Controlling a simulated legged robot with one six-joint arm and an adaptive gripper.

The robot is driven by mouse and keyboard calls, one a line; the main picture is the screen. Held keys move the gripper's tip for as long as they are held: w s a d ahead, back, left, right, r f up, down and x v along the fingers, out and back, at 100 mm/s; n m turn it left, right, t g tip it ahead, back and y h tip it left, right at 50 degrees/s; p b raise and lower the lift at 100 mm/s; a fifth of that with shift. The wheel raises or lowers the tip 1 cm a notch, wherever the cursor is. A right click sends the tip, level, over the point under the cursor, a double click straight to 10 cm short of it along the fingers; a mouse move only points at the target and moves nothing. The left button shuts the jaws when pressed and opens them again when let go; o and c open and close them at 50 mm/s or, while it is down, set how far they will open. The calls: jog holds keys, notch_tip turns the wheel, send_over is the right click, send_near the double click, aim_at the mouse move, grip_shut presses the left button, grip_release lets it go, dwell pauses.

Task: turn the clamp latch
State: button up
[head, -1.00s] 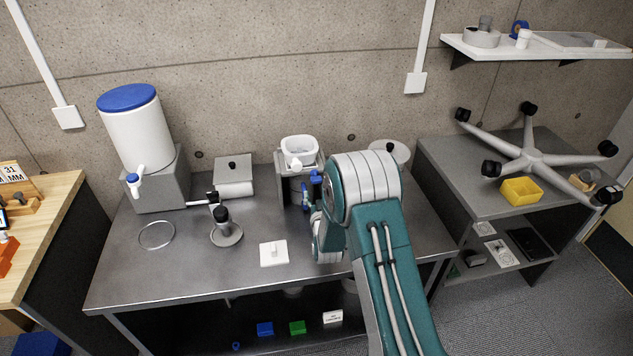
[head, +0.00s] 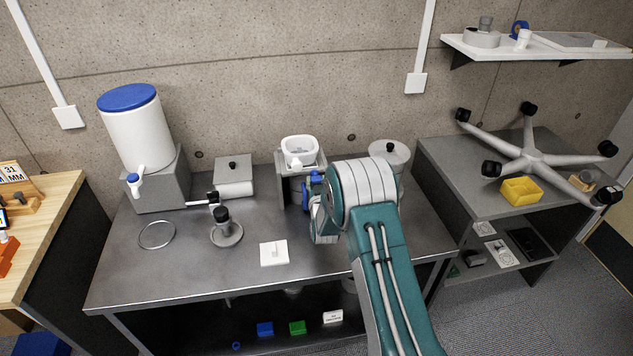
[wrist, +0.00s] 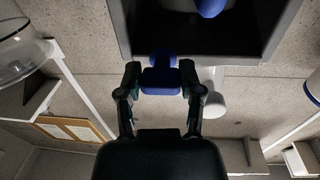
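The blue clamp latch (wrist: 161,80) shows in the wrist view as a small block with a rounded knob above it, in front of a grey housing (wrist: 128,35). My gripper (wrist: 161,75) has one dark finger close against each side of the block and appears shut on it. In the head view, blue parts (head: 313,183) show at the right front of the grey stand (head: 284,187), close to my wrist. My arm hides most of the gripper there, so finger contact cannot be checked from that side.
A white basin (head: 299,146) sits on the stand. A white plate (head: 273,258) lies in front. The bench (head: 180,285) is clear at front left.

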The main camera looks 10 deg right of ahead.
jog(key=shift+n, duration=0.4)
jog(key=n, duration=0.3)
jog(key=shift+n, duration=0.4)
jog(key=n, duration=0.4)
jog(key=shift+n+t+y, duration=0.3)
jog(key=shift+n, duration=0.1)
jog(key=n, duration=0.4)
jog(key=shift+r+n, duration=0.1)
jog(key=shift+n, duration=0.3)
jog(key=shift+n+y, duration=0.5)
jog(key=shift+n, duration=1.9)
jog(key=o, duration=1.2)
jog(key=shift+c, duration=0.2)
jog(key=shift+a, duration=0.1)
